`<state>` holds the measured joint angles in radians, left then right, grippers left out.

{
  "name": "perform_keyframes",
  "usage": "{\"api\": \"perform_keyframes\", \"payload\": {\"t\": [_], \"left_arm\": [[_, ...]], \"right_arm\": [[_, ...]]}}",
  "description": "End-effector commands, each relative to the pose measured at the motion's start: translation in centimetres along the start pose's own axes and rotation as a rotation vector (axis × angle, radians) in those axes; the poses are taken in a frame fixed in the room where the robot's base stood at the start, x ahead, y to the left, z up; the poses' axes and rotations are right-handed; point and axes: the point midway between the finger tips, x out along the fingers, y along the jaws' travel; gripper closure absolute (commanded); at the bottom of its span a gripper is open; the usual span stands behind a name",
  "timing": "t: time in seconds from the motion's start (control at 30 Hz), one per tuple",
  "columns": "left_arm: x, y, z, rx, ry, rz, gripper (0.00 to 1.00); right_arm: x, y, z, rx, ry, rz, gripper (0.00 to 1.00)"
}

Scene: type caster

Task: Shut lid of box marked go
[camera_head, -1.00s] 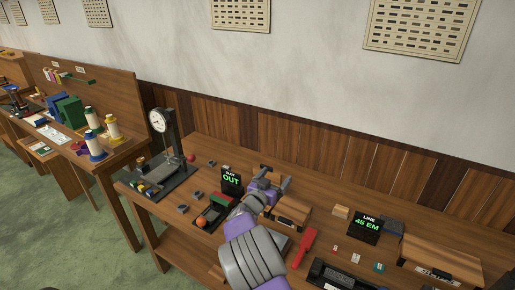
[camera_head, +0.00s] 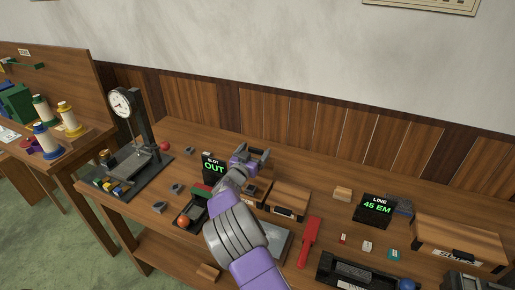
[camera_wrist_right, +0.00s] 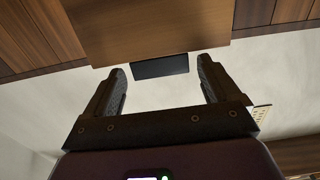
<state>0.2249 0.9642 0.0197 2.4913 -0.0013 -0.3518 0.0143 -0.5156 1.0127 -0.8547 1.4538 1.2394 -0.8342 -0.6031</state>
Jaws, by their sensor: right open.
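My right gripper (camera_head: 252,155) is open and empty over the workbench, just right of the "OUT" sign (camera_head: 214,168). A wooden box (camera_head: 291,194) with a dark front plate sits right of my right forearm, which hides part of that area. Another wooden box (camera_head: 460,236) with a front label stands at the right. My left gripper is not in view.
A dial gauge on a stand (camera_head: 125,115) is at the bench's left. A "45 EM" sign (camera_head: 376,208), a red tool (camera_head: 309,240) and a black tray (camera_head: 350,272) occupy the right and front. The wood-panelled wall (camera_head: 290,135) closes the back.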

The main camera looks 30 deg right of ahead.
Motion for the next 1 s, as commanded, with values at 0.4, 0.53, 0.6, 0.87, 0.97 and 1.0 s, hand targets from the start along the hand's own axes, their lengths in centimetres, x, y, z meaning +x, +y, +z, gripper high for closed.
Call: {"api": "perform_keyframes", "payload": {"t": [0.4,0.53,0.6,0.87,0.97,1.0], "left_arm": [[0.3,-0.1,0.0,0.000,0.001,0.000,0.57],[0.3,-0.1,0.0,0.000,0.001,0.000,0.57],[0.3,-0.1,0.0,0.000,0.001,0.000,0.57],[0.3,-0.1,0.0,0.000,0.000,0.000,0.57],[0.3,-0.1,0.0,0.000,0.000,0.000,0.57],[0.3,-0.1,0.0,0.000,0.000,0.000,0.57]], "right_arm": [[3.5,0.0,0.0,0.000,0.001,0.000,0.11],[3.5,0.0,0.0,-0.001,0.001,0.000,0.11],[3.5,0.0,0.0,-0.001,0.001,0.000,0.11],[3.5,0.0,0.0,-0.001,0.001,-0.001,0.49],[3.5,0.0,0.0,-0.001,0.001,-0.001,0.64],[3.5,0.0,0.0,-0.001,0.001,-0.001,0.70]]}}
